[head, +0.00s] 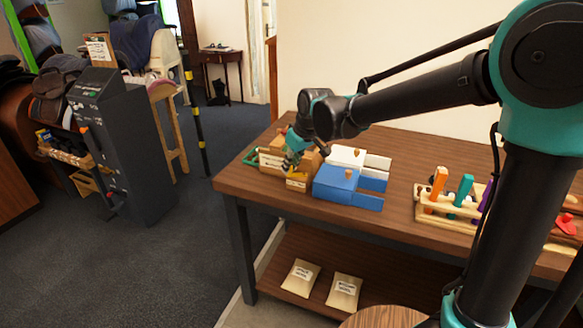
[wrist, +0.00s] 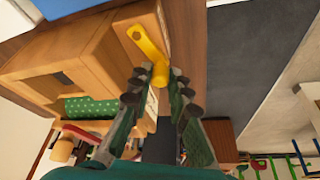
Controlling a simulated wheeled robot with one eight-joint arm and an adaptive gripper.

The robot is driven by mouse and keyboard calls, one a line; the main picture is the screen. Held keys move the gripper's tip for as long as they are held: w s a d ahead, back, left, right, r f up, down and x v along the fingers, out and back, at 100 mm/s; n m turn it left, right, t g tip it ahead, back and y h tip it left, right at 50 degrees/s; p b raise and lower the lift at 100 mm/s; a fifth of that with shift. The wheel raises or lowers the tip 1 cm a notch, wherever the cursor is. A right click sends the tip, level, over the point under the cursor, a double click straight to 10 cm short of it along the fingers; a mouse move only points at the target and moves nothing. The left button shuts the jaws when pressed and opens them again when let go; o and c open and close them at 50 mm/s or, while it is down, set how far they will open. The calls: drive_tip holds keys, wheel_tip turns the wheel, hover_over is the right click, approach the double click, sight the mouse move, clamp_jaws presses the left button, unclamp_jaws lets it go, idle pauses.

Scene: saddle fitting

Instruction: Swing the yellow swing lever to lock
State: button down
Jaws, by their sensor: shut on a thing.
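The yellow swing lever (wrist: 148,44) shows in the wrist view as a flat arm. A pivot end lies on the wooden box (wrist: 88,48) and a round knob stands at its other end. My gripper (wrist: 161,76) is shut on the knob, with a dark finger on each side of it. In the head view my gripper (head: 291,162) is at the front of the wooden box (head: 298,184), at the left end of the workbench. The lever is too small there to read its angle. Whether it sits against a stop cannot be told.
A blue box (head: 338,183) and a white box (head: 345,157) stand close to the right on the workbench (head: 395,210). A rack (head: 450,207) with coloured handles is farther right. Bare bench top lies between them. A dark control cabinet (head: 120,140) stands on the floor at left.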

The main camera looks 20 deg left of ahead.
drive_tip(key=shift+w+a+m+t+h, duration=0.1)
drive_tip(key=shift+w+m+t+h, duration=0.2)
drive_tip(key=shift+m, duration=0.65)
drive_tip(key=shift+w+a+m+t+h, duration=0.1)
drive_tip(key=shift+w+m+t+h, duration=0.2)
drive_tip(key=shift+m, duration=0.65)
drive_tip(key=shift+w, duration=0.1)
drive_tip(key=c, duration=1.4)
unclamp_jaws()
drive_tip(key=shift+c, duration=0.2)
drive_tip(key=shift+d, duration=0.1)
drive_tip(key=shift+r, duration=0.1)
drive_tip(key=v, duration=0.7)
drive_tip(key=shift+d+r, duration=0.15)
drive_tip(key=shift+r, duration=0.2)
